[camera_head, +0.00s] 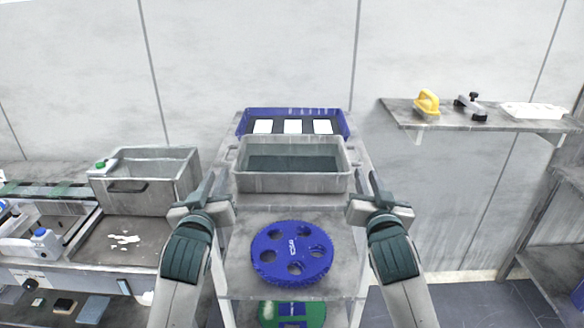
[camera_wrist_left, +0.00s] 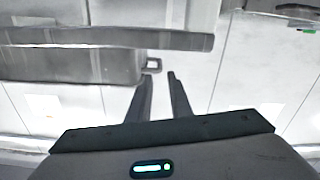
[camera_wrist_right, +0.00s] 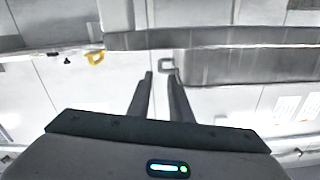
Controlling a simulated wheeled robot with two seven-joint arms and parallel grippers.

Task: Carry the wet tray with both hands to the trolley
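The wet tray (camera_head: 292,183) is a grey open tray with dark liquid inside, level on the upper deck of a grey rack (camera_head: 238,265). Its small end handles show in the left wrist view (camera_wrist_left: 153,65) and the right wrist view (camera_wrist_right: 167,66). My left gripper (camera_head: 222,180) is at the tray's left end, open, its two fingers (camera_wrist_left: 157,76) apart and just short of the handle. My right gripper (camera_head: 367,184) is at the right end, fingers (camera_wrist_right: 159,75) apart, also close to the handle. Whether either touches a handle I cannot tell. Neither holds anything.
A blue tray (camera_head: 342,133) with white squares stands behind the wet tray. A blue holed disc (camera_head: 292,253) lies in front, below it; a green disc is lower. A grey bin (camera_head: 150,183) stands left. A wall shelf (camera_head: 440,119) with a yellow item (camera_head: 426,102) is right.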

